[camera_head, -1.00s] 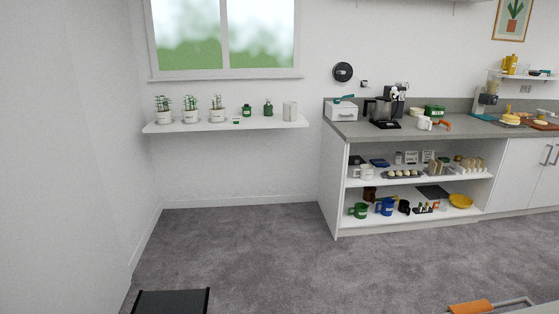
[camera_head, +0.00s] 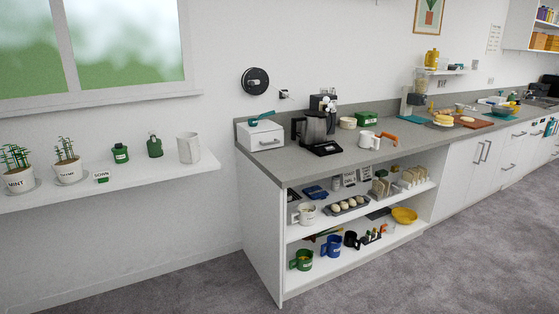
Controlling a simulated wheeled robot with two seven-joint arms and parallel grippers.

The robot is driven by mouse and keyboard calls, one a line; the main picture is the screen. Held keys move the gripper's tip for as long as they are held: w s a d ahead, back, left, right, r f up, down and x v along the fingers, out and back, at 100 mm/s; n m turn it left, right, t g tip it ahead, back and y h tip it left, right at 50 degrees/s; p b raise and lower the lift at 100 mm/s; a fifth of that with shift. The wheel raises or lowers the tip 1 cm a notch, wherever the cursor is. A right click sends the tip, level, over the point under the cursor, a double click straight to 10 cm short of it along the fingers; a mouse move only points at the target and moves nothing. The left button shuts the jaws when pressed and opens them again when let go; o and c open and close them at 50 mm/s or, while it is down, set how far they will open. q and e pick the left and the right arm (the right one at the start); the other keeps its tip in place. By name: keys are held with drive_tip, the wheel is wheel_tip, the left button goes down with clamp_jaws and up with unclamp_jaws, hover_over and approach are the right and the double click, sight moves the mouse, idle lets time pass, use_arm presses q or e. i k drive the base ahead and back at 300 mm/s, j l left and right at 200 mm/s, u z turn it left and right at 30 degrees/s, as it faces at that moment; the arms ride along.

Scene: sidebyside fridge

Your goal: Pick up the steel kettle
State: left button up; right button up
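The steel kettle (camera_head: 316,128) appears to be the dark grey, shiny vessel with a black handle on its left side. It stands upright on the grey counter (camera_head: 298,175), near the left end. A flat black base (camera_head: 327,148) shows at its lower right. Part of a black appliance (camera_head: 323,103) shows behind it. Neither of my grippers is in view.
A white box (camera_head: 260,136) with a teal-handled item on top stands left of the kettle. Open shelves with mugs are below. The carpet in front is clear.

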sight(313, 130)
drive_tip(key=i+z, duration=0.4)
drive_tip(key=i, duration=0.85)
drive_tip(key=i+l+u, duration=0.2)
drive_tip(key=i+u, duration=0.25)
drive_tip(key=i, duration=0.15)
drive_tip(key=i+l+u, duration=0.4)
drive_tip(key=i, duration=0.2)
drive_tip(key=i+l+u, duration=0.45)
drive_tip(key=i+l, duration=0.05)
drive_tip(key=l, duration=0.1)
